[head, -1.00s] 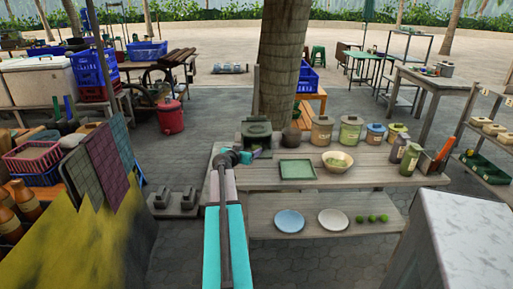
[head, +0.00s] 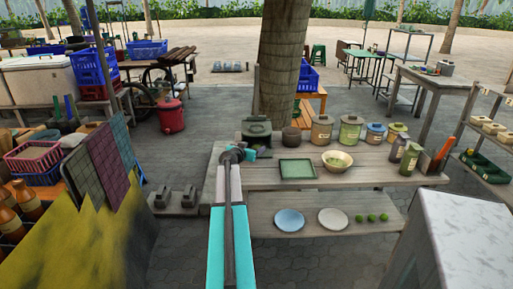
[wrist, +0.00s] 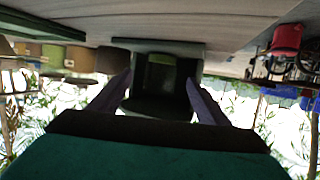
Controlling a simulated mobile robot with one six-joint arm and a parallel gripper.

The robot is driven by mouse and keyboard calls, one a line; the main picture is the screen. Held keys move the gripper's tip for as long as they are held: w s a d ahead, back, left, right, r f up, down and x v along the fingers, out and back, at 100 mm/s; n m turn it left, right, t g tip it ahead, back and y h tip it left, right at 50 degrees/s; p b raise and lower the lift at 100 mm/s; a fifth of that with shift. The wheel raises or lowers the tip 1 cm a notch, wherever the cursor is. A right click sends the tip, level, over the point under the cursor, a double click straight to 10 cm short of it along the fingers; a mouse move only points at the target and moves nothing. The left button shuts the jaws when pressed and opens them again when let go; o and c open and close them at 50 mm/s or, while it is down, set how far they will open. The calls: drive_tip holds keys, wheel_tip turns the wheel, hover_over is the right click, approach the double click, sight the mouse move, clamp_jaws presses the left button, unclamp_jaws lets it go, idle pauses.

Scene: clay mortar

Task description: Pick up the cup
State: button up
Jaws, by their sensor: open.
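A dark brown round vessel (head: 291,136) stands at the back of the wooden table and is the most cup-like thing, though I cannot tell if it is the cup. Left of it is a dark green boxy object (head: 257,130). My gripper (head: 258,153) is at the table's left end, in front of the green object. In the upside-down wrist view, my gripper (wrist: 159,84) is open, with one finger on each side of the green object (wrist: 160,98). I cannot tell whether the fingers touch it. The brown vessel (wrist: 110,62) is outside the fingers there.
Several lidded jars (head: 352,130) line the back of the table (head: 232,178). A green square tray (head: 297,168) and a cream bowl (head: 337,160) are in front. Two plates (head: 290,221) and several limes lie on the lower shelf. A tree trunk (head: 281,60) rises behind.

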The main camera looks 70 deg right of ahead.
sight(255, 144)
drive_tip(key=shift+f+p+x, duration=0.1)
drive_tip(key=shift+p+x, duration=0.3)
drive_tip(key=shift+x, duration=0.9)
drive_tip(key=shift+f+p+x, duration=0.15)
drive_tip(key=shift+p+x, duration=0.2)
drive_tip(key=shift+x, duration=0.95)
drive_tip(key=shift+s+a, duration=0.1)
drive_tip(key=c, duration=1.2)
drive_tip(key=shift+o, duration=0.2)
drive_tip(key=shift+r, duration=0.2)
drive_tip(key=shift+r, duration=0.5)
drive_tip(key=shift+a+b, duration=0.3)
drive_tip(key=a+b, duration=0.3)
drive_tip(key=a, duration=1.4)
drive_tip(key=shift+a+r, duration=0.1)
drive_tip(key=shift+a, duration=0.1)
